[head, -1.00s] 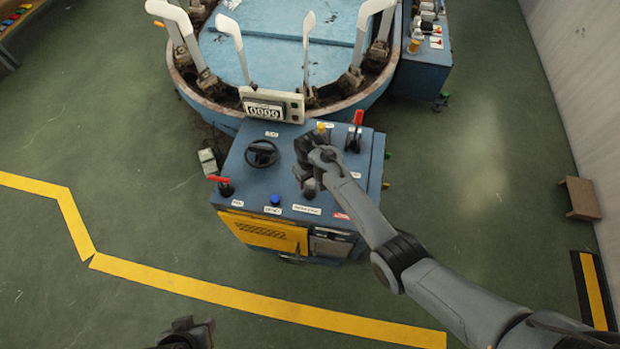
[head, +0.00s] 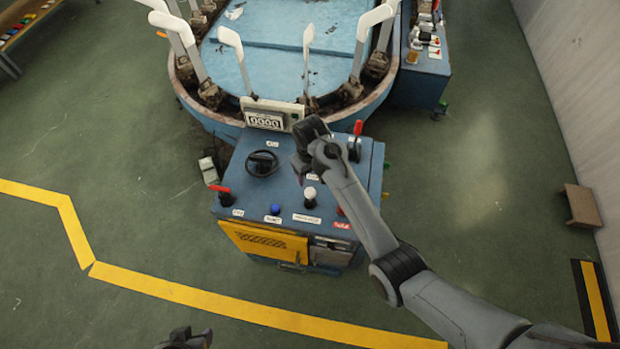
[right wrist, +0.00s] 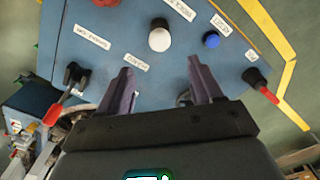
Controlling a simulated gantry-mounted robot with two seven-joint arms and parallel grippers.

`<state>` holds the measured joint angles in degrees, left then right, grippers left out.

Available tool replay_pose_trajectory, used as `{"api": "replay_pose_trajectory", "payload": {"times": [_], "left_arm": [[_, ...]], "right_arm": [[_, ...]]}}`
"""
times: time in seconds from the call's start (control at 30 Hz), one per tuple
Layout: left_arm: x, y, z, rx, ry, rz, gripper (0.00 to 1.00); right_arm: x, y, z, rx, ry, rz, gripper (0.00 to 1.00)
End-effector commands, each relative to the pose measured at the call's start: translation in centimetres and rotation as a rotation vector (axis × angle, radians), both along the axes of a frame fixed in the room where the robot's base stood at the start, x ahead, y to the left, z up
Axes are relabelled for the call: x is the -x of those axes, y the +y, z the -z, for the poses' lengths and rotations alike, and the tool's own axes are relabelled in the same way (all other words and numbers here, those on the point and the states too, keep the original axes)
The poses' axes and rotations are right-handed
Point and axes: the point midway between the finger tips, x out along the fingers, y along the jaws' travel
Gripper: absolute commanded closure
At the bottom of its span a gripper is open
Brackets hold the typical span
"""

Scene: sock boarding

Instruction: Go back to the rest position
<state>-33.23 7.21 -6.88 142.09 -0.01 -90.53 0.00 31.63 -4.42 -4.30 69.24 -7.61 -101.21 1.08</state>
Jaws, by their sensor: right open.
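My right gripper (head: 302,160) is above the blue control console (head: 235,200) in the head view. In the right wrist view its two fingers (right wrist: 162,88) are apart with nothing between them. A white knob (right wrist: 159,38) stands on the console beyond the fingertips, apart from them; it also shows in the head view (head: 310,193). My left gripper (head: 186,338) shows only in part at the bottom edge of the head view, and its fingers cannot be made out.
The console carries a black handwheel (head: 262,163), a blue button (head: 275,209) and red-handled levers (head: 220,190). Behind it stands the round machine (head: 285,70) with white sock forms. Green floor with a yellow line (head: 200,298) lies open in front.

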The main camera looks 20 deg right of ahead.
Motion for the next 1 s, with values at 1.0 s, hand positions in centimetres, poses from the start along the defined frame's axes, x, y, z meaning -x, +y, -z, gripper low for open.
{"api": "replay_pose_trajectory", "payload": {"times": [1.0], "left_arm": [[0.0, 0.0, 0.0, -0.001, -0.001, 0.001, 0.57]], "right_arm": [[7.8, -2.7, 3.4, 0.006, -0.077, 0.044, 0.34]]}}
